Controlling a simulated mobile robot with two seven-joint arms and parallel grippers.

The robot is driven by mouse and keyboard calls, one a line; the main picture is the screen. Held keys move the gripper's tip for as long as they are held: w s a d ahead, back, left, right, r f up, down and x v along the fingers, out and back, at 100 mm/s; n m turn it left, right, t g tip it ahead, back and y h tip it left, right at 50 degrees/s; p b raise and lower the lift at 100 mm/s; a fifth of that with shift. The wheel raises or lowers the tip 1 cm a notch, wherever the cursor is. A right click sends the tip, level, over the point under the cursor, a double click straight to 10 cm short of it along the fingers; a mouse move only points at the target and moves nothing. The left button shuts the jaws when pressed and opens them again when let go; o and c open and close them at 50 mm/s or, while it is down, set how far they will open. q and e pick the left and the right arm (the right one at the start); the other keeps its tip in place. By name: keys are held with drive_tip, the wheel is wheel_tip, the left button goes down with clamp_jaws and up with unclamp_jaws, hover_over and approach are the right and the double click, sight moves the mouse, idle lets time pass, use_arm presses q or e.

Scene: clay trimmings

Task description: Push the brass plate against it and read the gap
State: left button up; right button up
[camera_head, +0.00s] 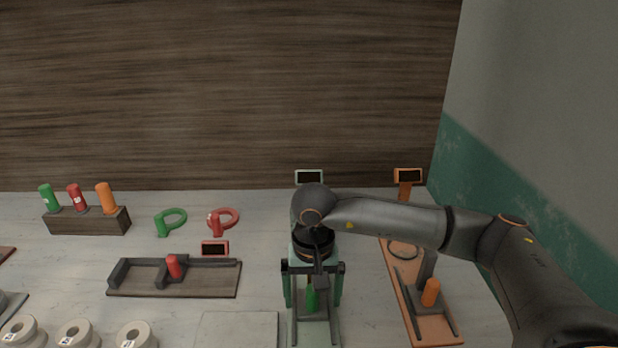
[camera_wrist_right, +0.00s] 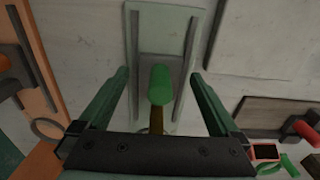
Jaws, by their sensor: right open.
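A pale green fixture (camera_head: 298,331) with side rails lies at the middle front, partly hidden by my right arm. It also shows in the right wrist view (camera_wrist_right: 190,42). A green handle (camera_head: 311,299) stands between its rails. In the right wrist view this handle (camera_wrist_right: 160,84) has a brass-coloured part (camera_wrist_right: 156,121) beside it, which may be the brass plate. My right gripper (camera_head: 312,297) is open, its fingers apart on either side of the handle; contact cannot be told. A small pale green display (camera_head: 309,177) stands behind, its reading not legible. My left gripper is out of view.
An orange fixture (camera_head: 437,329) with an orange handle (camera_head: 431,292) lies close on the right. A dark fixture (camera_head: 190,288) with a red handle (camera_head: 173,266) lies left. White rings (camera_head: 135,335) stand front left. A bare pale slab (camera_head: 236,330) lies between.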

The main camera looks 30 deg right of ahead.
drive_tip(key=shift+r+p, duration=1.95)
drive_tip(key=shift+r, duration=1.6)
